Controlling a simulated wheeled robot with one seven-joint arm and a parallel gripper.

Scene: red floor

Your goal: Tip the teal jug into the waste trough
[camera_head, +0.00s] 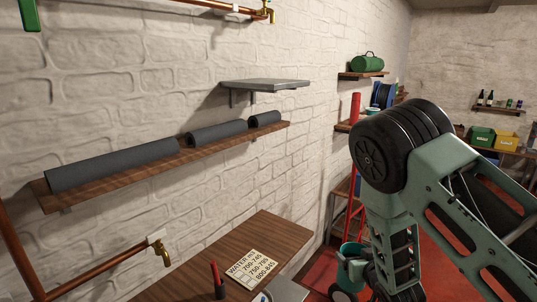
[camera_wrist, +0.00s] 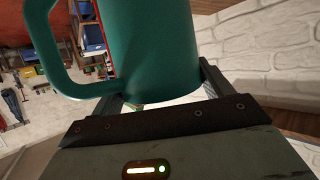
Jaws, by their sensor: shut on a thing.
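The teal jug (camera_wrist: 155,50) fills the upper middle of the wrist view, with its looped handle at the left. My gripper (camera_wrist: 163,88) is shut on the jug, one finger on each side of its body. The jug's mouth and contents are out of view. In the head view my arm reaches down at the right, and a teal vessel (camera_head: 351,262) shows partly beside it; I cannot tell whether it is the held jug. I cannot make out the waste trough for certain in either view.
A wooden bench (camera_head: 245,245) holds a water card (camera_head: 251,266) and a red pen in a dark holder (camera_head: 219,285). A wall shelf (camera_head: 170,170) carries dark rolls. A grey bracketed shelf (camera_head: 265,86) sits higher.

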